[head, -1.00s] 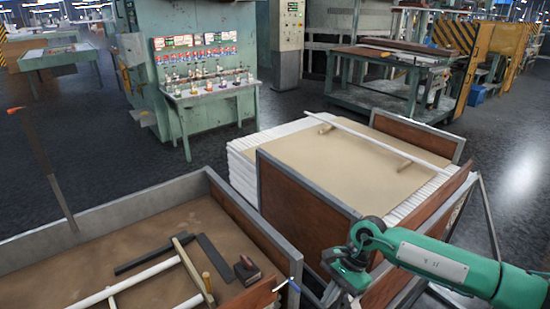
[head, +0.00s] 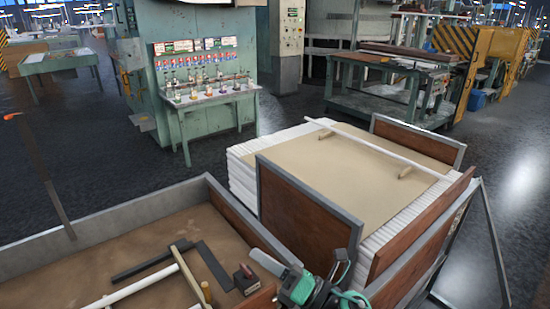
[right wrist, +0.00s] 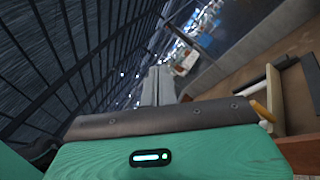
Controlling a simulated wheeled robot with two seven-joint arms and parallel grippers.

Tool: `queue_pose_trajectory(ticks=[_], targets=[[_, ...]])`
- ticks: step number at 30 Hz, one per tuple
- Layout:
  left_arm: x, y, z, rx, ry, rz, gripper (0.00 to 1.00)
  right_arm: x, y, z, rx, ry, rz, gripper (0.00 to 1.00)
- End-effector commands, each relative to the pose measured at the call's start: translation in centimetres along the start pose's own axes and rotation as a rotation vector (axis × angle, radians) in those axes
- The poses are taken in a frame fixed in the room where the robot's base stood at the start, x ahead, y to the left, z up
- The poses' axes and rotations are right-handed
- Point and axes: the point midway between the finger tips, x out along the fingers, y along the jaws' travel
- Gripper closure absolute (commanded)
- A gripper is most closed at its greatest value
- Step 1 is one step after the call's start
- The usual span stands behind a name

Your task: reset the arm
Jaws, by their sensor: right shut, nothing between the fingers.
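My right gripper (head: 268,262) is low in the middle of the head view, above the near right corner of the brown-floored crate (head: 120,215). Its grey fingers are shut and empty, pointing up and left. In the right wrist view the closed fingers (right wrist: 157,86) rise beyond the green gripper body. Part of my green right arm shows at the bottom of the head view. My left gripper is not in view. A long white tube (head: 375,143) lies across wooden pegs on the stack of white tubing (head: 240,178), apart from my gripper.
Inside the crate are a wooden-handled frame with white rods (head: 150,281), dark bars (head: 213,265) and a small dark block (head: 246,279). Brown panels (head: 305,212) stand around the stack. A green bench with bottles (head: 210,95) stands behind. Dark floor (head: 110,140) between them is clear.

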Motion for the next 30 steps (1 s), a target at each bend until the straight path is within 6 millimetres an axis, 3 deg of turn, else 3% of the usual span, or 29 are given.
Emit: queue_pose_trajectory(ticks=[6, 11, 16, 21, 30], targets=[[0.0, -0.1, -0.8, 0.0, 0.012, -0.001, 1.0, -5.3, -3.7, 4.3, 0.527, -0.453, -0.243, 1.0], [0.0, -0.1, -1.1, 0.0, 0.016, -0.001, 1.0, -12.1, -7.5, 4.2, 0.908, -0.774, -0.436, 1.0], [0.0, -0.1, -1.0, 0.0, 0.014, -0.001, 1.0, -20.8, -10.2, 0.6, 1.284, -1.113, -0.659, 1.0], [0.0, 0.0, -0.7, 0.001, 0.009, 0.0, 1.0, -28.7, -10.2, -4.8, 1.58, -1.417, -0.875, 1.0], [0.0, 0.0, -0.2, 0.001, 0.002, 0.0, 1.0, -36.8, -6.6, -12.2, 1.847, -1.77, -1.154, 1.0]])
